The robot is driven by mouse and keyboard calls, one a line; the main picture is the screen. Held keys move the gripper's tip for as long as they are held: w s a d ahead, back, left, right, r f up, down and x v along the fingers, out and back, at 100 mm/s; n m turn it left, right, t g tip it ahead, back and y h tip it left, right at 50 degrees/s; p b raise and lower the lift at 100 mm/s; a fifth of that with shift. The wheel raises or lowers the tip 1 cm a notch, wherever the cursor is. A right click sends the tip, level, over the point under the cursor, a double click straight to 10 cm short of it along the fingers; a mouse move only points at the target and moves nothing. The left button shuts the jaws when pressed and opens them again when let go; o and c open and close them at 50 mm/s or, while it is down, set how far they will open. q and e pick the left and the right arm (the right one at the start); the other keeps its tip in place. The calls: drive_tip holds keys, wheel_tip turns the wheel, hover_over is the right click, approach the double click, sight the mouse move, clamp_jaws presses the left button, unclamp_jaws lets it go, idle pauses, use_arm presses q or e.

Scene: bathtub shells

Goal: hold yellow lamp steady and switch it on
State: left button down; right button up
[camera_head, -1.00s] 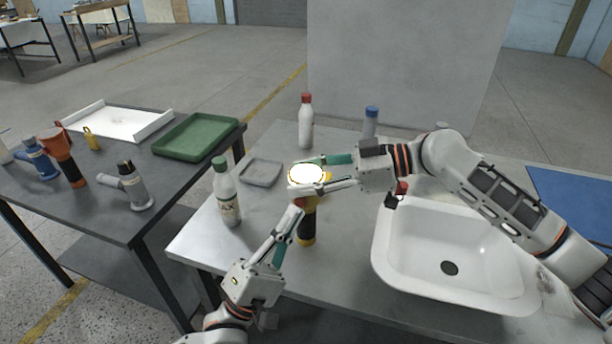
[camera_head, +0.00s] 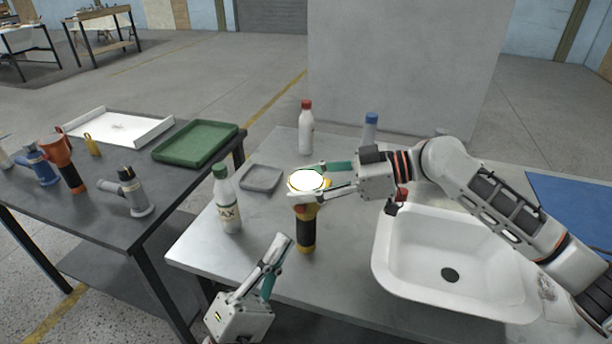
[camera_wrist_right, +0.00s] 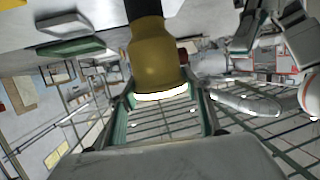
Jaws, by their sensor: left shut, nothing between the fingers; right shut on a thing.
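The yellow lamp (camera_head: 306,228) stands upright on the grey metal table, with a black grip below and a yellow head on top. Its round top face glows bright white. My right gripper (camera_head: 322,181) is shut around the lamp's head from the right. In the right wrist view the yellow head (camera_wrist_right: 157,58) sits between its two fingers, with a lit white rim. My left gripper (camera_head: 280,240) is shut and empty, to the lower left of the lamp and apart from it.
A green-capped bottle (camera_head: 226,200) and a small grey tray (camera_head: 261,178) stand left of the lamp. A red-capped bottle (camera_head: 306,128) and a blue-capped bottle (camera_head: 370,130) are behind. A white sink (camera_head: 400,272) is at right. The left table (camera_head: 100,205) holds other lamps and a green tray (camera_head: 195,143).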

drive_tip(key=o, duration=1.3)
